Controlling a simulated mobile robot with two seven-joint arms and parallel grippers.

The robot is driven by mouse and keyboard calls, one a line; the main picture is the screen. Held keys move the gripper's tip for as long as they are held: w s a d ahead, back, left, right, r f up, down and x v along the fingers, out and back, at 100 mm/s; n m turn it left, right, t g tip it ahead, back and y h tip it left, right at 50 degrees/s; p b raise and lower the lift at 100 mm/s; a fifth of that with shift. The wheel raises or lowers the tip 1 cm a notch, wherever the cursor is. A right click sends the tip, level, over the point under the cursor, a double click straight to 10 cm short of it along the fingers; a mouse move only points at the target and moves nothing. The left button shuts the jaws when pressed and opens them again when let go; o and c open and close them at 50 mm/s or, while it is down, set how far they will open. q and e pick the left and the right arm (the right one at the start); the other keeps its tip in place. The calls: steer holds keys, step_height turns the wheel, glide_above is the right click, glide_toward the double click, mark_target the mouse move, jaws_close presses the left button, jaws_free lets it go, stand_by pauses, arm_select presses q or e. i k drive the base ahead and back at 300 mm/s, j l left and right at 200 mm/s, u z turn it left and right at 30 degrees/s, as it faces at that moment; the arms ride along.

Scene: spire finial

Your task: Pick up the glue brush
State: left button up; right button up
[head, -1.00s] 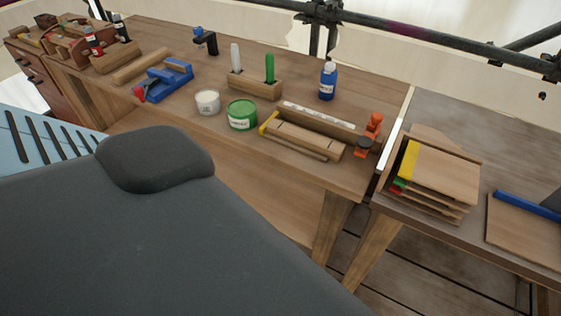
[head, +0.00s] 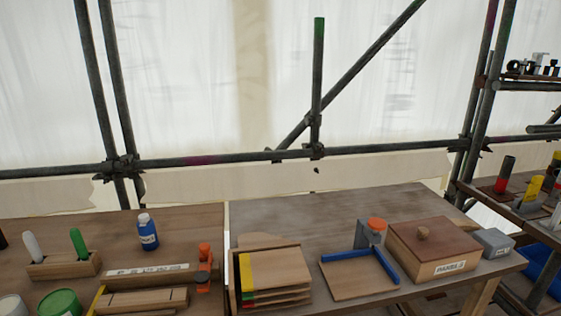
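Two upright handles stand in a small wooden holder (head: 64,267) at the lower left of the head view. One handle is white (head: 33,246) and one is green (head: 79,242). Their lower ends are hidden in the holder, so I cannot tell whether either is the glue brush. Neither of my grippers shows in the head view.
A green tin (head: 58,303), a white tin (head: 10,307) and a blue bottle (head: 148,233) stand near the holder. The right bench holds stacked boards (head: 277,268), a blue-edged board (head: 352,282) and a lidded box (head: 432,250). Scaffold tubes (head: 235,158) cross behind.

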mark_target(33, 245)
steer(key=u, duration=1.65)
